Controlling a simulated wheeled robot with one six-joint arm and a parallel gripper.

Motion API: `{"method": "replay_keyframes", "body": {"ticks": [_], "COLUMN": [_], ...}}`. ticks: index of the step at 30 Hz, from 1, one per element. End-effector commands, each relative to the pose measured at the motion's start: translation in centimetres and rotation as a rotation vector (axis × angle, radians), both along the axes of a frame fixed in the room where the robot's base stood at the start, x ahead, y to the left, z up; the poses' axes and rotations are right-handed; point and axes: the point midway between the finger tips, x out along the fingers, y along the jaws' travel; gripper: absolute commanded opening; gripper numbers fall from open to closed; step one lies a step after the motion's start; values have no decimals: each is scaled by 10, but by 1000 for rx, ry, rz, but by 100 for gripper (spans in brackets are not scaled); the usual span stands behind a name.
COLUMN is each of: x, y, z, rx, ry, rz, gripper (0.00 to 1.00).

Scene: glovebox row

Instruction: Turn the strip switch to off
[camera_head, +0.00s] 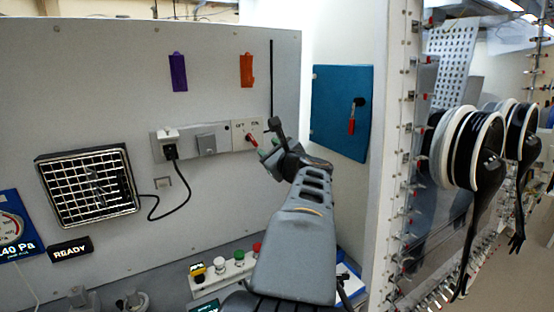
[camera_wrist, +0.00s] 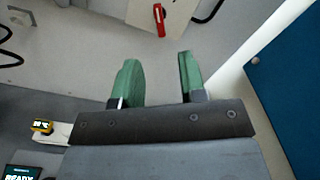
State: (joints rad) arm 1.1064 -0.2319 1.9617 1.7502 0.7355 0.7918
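The strip switch (camera_head: 243,130) is a pale plate at the right end of the power strip on the grey back panel. It carries OFF and ON labels and a small red lever (camera_head: 251,139), slanting down toward the right, on the ON side. The lever also shows in the wrist view (camera_wrist: 159,22), at the top between the finger directions. My gripper (camera_head: 270,148) is just right of and below the switch in the head view. In the wrist view its green fingers (camera_wrist: 157,72) are apart with nothing between them, and the lever is beyond the tips, apparently untouched.
A black plug (camera_head: 170,150) with a cable sits in the strip's left end, beside a grey socket cover (camera_head: 206,143). A blue door (camera_head: 335,110) with a red-handled latch is to the right. Buttons on a white box (camera_head: 225,275) are below. A vent grille (camera_head: 85,185) is left.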

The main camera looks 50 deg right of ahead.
Motion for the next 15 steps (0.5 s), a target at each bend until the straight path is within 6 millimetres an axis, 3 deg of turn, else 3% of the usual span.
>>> {"method": "replay_keyframes", "body": {"ticks": [6, 15], "x": [-24, -31], "y": [9, 13], "z": [-1, 0], "rx": [-1, 1], "ry": [0, 0], "rz": [-3, -1], "gripper": [38, 38]}}
